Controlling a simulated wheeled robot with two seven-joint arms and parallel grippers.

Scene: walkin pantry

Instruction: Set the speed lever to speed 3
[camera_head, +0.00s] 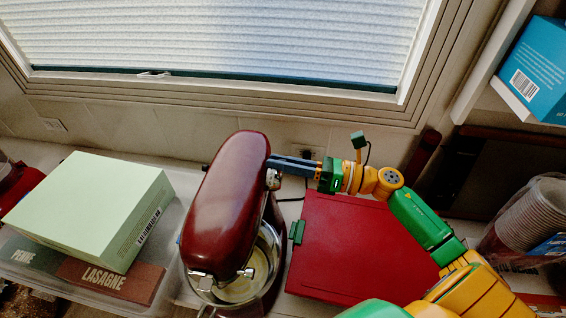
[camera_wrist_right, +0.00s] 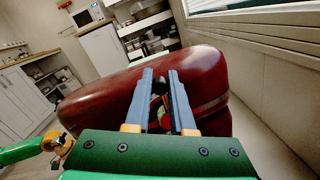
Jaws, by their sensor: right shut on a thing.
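The dark red stand mixer (camera_head: 228,205) stands on the counter, its head over a metal bowl (camera_head: 262,255). It also fills the middle of the right wrist view (camera_wrist_right: 105,98). My right gripper (camera_head: 272,163) reaches in from the right, fingertips against the side of the mixer head. Its two blue-grey fingers (camera_wrist_right: 160,75) are close together, shut on the speed lever with a narrow gap between them. The lever is mostly hidden by the fingers, and its speed setting cannot be read.
A red box (camera_head: 345,245) lies right of the mixer, under my right arm. A pale green box (camera_head: 90,205) sits on the left with lasagne and penne packs (camera_head: 110,280). Stacked cups (camera_head: 535,212) stand at the far right. A window (camera_head: 220,40) is behind.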

